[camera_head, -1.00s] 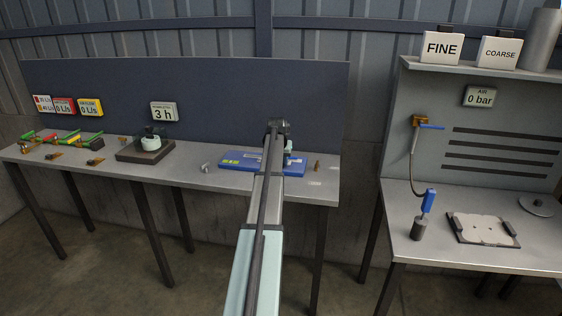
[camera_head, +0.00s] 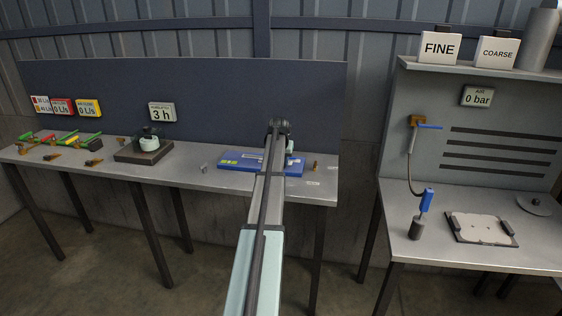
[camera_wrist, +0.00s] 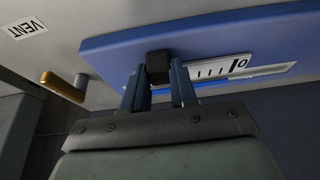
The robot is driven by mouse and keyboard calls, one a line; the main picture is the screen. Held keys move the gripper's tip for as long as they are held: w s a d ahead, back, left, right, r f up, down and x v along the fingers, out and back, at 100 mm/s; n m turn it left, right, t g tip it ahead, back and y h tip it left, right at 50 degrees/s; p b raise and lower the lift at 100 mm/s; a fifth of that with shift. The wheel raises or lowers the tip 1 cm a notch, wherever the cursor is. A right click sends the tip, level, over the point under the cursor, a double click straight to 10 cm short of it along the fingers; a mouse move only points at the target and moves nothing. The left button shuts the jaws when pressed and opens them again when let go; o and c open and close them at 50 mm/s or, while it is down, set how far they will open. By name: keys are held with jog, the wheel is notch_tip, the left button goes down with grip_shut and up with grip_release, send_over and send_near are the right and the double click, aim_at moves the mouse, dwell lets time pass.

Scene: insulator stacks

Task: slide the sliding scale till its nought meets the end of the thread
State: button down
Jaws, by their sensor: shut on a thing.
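The blue board (camera_head: 232,163) lies on the left bench in the head view, partly hidden behind my arm. In the wrist view the blue board (camera_wrist: 130,42) fills the upper right. A white scale (camera_wrist: 222,68) with black ticks and a "0" is set in it. My gripper (camera_wrist: 159,72) is shut on a dark block-like knob (camera_wrist: 158,62) at the left end of the visible scale. The thread and its end cannot be made out in either view. In the head view my arm hides the gripper's fingertips.
A small grey cylinder (camera_head: 204,168) lies left of the board. A dark base with a round pot (camera_head: 150,142) stands further left. Bare bench top lies between them.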

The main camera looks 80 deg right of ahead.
jog(key=c, duration=0.9)
grip_release()
jog(key=shift+f, duration=0.15)
jog(key=v, duration=1.4)
jog(key=shift+d, duration=0.1)
